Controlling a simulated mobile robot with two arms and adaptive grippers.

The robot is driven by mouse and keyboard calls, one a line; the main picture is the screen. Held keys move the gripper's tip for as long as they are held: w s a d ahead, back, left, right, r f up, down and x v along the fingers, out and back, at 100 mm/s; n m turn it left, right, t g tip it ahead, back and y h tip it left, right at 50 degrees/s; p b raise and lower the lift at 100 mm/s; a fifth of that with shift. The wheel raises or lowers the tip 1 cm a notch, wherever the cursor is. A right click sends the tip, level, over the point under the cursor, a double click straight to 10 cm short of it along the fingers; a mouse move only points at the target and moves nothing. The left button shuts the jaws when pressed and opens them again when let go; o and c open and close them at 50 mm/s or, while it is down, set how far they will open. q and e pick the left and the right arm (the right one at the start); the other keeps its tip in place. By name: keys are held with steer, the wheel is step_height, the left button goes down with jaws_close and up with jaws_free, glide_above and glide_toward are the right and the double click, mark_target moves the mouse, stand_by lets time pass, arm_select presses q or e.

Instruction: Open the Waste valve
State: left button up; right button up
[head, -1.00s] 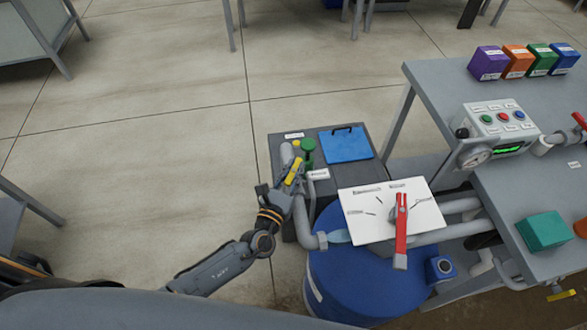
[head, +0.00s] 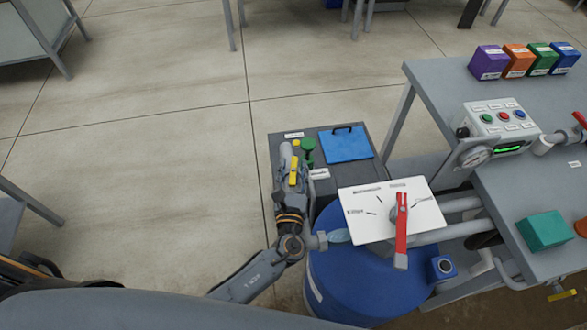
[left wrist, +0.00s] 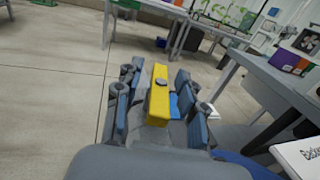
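My left gripper (head: 292,178) is at this handle. In the left wrist view the yellow handle (left wrist: 158,96) stands between the two fingers of my left gripper (left wrist: 157,105), with gaps visible at its sides. The fingers look open around it. The valve body is mostly hidden by my gripper. My right gripper is not in view.
A green knob (head: 308,146) and a blue plate (head: 346,145) are on the dark box. A white dial board (head: 375,225) with a red lever (head: 401,235) stands right, above a blue drum (head: 345,285).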

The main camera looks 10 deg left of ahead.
arm_select(q)
steer(key=s+d, duration=0.2)
steer(key=s, duration=1)
steer(key=shift+o, duration=0.3)
